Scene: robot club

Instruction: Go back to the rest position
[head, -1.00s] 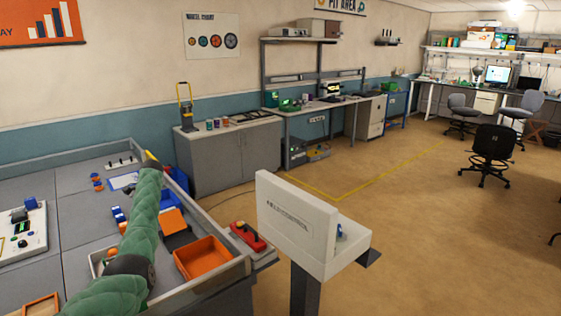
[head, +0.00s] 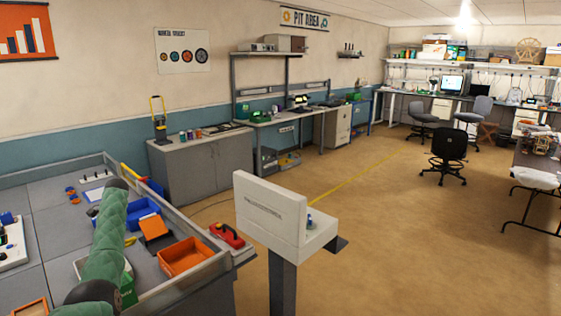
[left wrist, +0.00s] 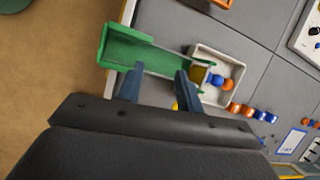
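My left arm, in a green sleeve, rises from the lower left of the head view over the grey worktable (head: 40,215); its gripper is hidden there. In the left wrist view my left gripper (left wrist: 158,80) has two blue fingers spread apart with nothing gripped between them. Below the fingers lies a green open bin (left wrist: 140,50) at the table's edge, partly covered by them. The bin shows in the head view (head: 128,285) behind my arm. My right gripper is in neither view.
The table holds a white tray (left wrist: 205,60), an orange tray (head: 185,255), and a blue bin (head: 140,212). A white stand (head: 270,210) is close in front, beside a red device (head: 228,235). Open floor lies beyond, with chairs (head: 445,155) farther back.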

